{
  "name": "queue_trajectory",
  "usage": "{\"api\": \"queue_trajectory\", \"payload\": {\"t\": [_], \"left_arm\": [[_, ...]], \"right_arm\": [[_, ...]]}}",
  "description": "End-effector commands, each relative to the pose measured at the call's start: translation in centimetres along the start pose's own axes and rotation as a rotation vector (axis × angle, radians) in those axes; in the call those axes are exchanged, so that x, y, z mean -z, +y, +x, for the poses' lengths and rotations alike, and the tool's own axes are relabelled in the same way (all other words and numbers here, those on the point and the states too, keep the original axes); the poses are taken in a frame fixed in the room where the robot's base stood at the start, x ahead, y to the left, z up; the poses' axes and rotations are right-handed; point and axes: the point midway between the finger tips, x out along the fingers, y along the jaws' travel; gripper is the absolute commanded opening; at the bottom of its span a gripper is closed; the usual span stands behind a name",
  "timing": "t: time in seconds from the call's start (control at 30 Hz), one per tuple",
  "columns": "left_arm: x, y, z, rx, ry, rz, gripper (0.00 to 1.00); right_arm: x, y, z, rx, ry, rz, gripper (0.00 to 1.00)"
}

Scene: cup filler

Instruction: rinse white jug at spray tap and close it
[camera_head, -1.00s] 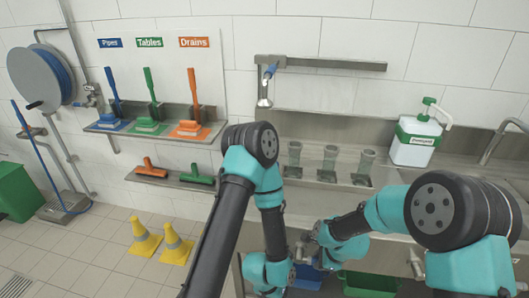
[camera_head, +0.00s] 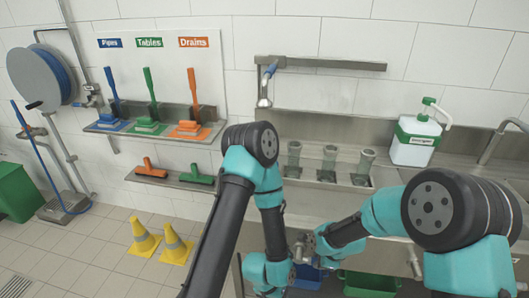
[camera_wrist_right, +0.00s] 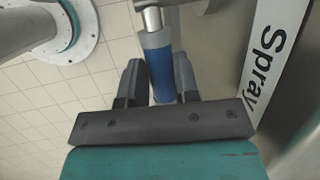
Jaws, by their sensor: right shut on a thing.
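A blue cylindrical handle (camera_wrist_right: 161,72) with a metal end stands between the fingers of my right gripper (camera_wrist_right: 158,84) in the right wrist view. The gripper is shut on it. A white label reading "Spray" (camera_wrist_right: 270,62) is on the right. In the head view my right gripper (camera_head: 302,247) is low in the middle, small and partly covered. A spray nozzle (camera_head: 265,88) with a blue top hangs from the wall rail, apart from my arms. My left arm comes down in the middle; its gripper does not show. I cannot make out the white jug to be rinsed.
A white detergent container (camera_head: 413,148) with a green pump stands at the right by a curved tap (camera_head: 497,140). Several grey-green cups (camera_head: 329,162) stand in a metal holder. A blue tub (camera_head: 308,278) and a green tub (camera_head: 370,284) are low down. Yellow cones (camera_head: 145,238) stand on the floor.

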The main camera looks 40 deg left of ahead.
Motion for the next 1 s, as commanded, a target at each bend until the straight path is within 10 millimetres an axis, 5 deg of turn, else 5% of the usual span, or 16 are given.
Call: {"api": "queue_trajectory", "payload": {"t": [0.13,0.17,0.47,0.77,1.0], "left_arm": [[0.0,0.0,0.0,0.0,0.0,0.0,0.59],[0.0,0.0,0.0,0.0,0.0,0.0,0.59],[0.0,0.0,0.0,0.0,0.0,0.0,0.59],[0.0,0.0,0.0,0.0,0.0,0.0,0.59],[0.0,0.0,0.0,0.0,0.0,0.0,0.59]], "right_arm": [[-0.2,-0.3,-0.2,0.009,-0.002,-0.005,0.02],[-0.2,-0.4,-0.2,0.009,-0.002,-0.005,0.31],[-0.1,-0.2,-0.1,0.006,-0.002,-0.002,0.59],[-0.1,-0.2,-0.2,0.005,-0.001,-0.001,0.59],[-0.1,-0.2,-2.3,0.007,-0.002,0.0,0.59]]}}
